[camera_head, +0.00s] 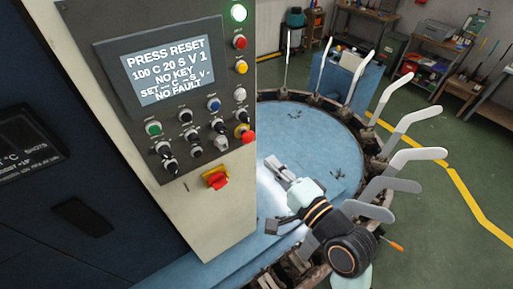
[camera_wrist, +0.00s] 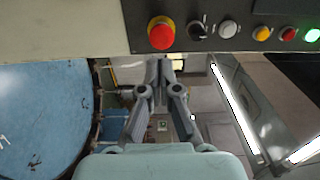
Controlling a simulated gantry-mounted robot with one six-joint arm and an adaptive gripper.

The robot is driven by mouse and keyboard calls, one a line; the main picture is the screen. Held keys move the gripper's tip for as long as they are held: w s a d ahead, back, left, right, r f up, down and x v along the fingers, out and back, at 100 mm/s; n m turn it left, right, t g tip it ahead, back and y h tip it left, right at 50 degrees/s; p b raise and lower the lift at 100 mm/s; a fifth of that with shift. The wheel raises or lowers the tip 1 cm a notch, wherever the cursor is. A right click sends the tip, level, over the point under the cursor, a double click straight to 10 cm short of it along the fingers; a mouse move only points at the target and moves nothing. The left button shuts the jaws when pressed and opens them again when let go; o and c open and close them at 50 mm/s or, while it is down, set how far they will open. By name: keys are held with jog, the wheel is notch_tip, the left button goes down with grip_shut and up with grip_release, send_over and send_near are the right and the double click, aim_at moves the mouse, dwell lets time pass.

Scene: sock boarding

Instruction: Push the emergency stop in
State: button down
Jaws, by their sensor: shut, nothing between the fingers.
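The emergency stop is a red mushroom button (camera_head: 247,136) with a yellow base at the lower right edge of the control panel (camera_head: 185,185). It also shows in the wrist view (camera_wrist: 160,36), at the top, just above my fingertips in the picture. My gripper (camera_head: 270,162) is shut and empty, to the right of and below the button in the head view. In the wrist view my gripper (camera_wrist: 162,66) has its fingertips together, apart from the button. How far the button is pressed cannot be told.
A red and yellow rotary switch (camera_head: 216,179) sits below the button. Several other knobs and lamps fill the panel, with a lit display (camera_head: 168,68) above. A round blue table (camera_head: 310,135) with upright grey sock forms (camera_head: 417,155) stands to the right.

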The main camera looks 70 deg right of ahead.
aim_at(250, 140)
jog(key=x, duration=0.7)
jog(key=shift+w+d+p, duration=0.1)
jog(key=shift+w+p, duration=0.05)
jog(key=shift+p, duration=0.25)
jog(key=shift+p+x, duration=0.65)
jog(key=shift+x, duration=0.2)
jog(key=shift+f, duration=0.1)
